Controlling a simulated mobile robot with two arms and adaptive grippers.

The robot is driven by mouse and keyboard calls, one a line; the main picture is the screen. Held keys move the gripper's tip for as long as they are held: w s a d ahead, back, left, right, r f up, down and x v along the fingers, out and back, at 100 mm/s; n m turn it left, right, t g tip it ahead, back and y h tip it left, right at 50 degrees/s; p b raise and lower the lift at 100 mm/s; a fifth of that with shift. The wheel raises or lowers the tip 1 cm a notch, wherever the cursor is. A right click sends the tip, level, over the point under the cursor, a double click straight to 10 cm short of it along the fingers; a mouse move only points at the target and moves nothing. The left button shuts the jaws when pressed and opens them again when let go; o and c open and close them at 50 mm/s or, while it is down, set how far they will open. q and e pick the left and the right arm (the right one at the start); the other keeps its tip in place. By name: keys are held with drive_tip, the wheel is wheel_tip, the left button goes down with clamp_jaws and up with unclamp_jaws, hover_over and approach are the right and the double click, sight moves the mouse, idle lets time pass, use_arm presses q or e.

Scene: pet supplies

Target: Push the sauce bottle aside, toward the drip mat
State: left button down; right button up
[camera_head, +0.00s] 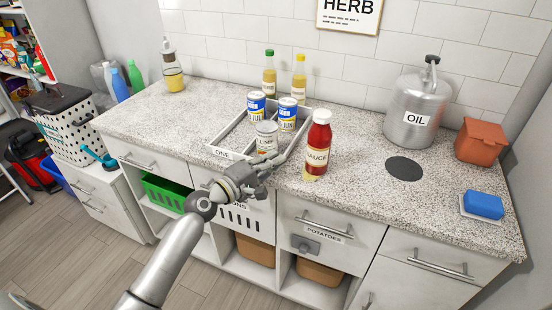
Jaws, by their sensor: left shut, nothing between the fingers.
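The red sauce bottle (319,146) with a white cap stands upright on the speckled counter, right of the white tray. The dark round drip mat (404,168) lies flat on the counter to the right of the bottle, apart from it. My left gripper (295,146) is shut and empty, its fingers reaching over the tray's right side close to the bottle's left side. I cannot tell whether it touches the bottle. My right gripper is not in view.
The white tray (222,152) holds several cans, including one (266,137) beside my gripper. A steel oil canister (414,110) stands behind the mat. A terracotta pot (483,142) and a blue sponge (484,204) are at the right. Counter between bottle and mat is clear.

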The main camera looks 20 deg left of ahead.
use_arm(q)
drive_tip(key=x, duration=0.6)
drive_tip(key=shift+w, duration=0.35)
drive_tip(key=shift+w+d, duration=0.3)
drive_tip(key=shift+w, duration=0.2)
drive_tip(key=shift+d+p, duration=0.15)
drive_tip(key=shift+p, duration=0.2)
drive_tip(key=d+p, duration=0.1)
drive_tip(key=d, duration=0.3)
drive_tip(key=s+d+p, duration=0.1)
drive_tip(key=d+p, duration=0.1)
drive_tip(key=d, duration=0.3)
drive_tip(key=s+d+p, duration=0.1)
drive_tip(key=d, duration=0.3)
drive_tip(key=shift+s+d, duration=0.15)
drive_tip(key=shift+s, duration=0.05)
drive_tip(key=shift+d, duration=0.3)
drive_tip(key=shift+s+f, duration=0.1)
